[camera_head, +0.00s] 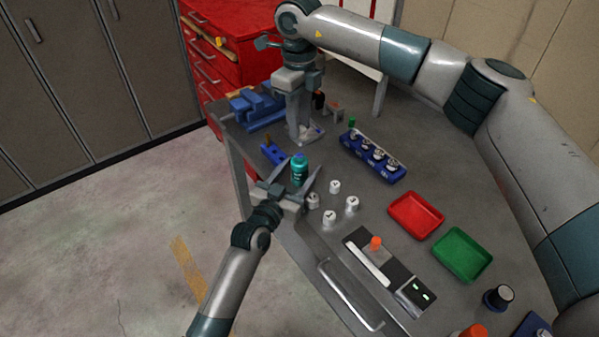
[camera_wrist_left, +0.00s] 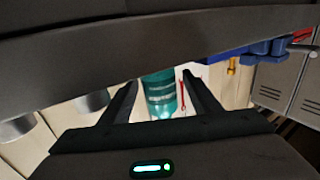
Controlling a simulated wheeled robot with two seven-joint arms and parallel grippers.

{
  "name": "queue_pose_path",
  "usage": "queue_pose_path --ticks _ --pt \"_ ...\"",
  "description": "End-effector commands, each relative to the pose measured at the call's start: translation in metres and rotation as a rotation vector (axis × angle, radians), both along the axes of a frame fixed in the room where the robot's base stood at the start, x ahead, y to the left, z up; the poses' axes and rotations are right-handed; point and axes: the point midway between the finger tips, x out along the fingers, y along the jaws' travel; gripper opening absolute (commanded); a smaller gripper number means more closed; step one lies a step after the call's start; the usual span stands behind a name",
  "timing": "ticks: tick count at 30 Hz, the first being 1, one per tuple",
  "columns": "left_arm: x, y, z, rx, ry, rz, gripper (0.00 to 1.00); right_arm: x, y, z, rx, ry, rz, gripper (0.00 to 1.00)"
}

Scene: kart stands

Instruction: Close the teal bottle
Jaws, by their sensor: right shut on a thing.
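The teal bottle (camera_head: 299,171) stands upright near the left edge of the grey workbench, and its top looks dark blue. It also shows in the left wrist view (camera_wrist_left: 160,95), between the fingers, with a gap on each side. My left gripper (camera_head: 294,176) is open around the bottle. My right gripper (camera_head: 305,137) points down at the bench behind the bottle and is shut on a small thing. The fingers mostly hide that thing, so I cannot tell whether it is a cap.
Several white pieces (camera_head: 335,187) stand right of the bottle. A blue rack (camera_head: 372,160) stands behind them. A blue vise (camera_head: 255,107) is at the back left. A red tray (camera_head: 416,215) and a green tray (camera_head: 461,255) lie to the right.

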Motion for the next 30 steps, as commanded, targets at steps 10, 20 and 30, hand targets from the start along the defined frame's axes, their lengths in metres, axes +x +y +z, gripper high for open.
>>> queue_pose_path --ticks 10,20,30 --pt "0.000 0.000 0.000 0.000 0.000 0.000 0.00 0.000 0.000 -0.001 0.000 0.000 0.000 0.04" --pt "0.000 0.000 0.000 0.000 0.000 0.000 0.00 0.000 0.000 -0.033 -0.001 0.003 0.000 0.04" --pt "0.000 0.000 0.000 0.000 0.001 0.000 0.00 0.000 0.001 -0.050 -0.001 0.001 0.000 0.04"
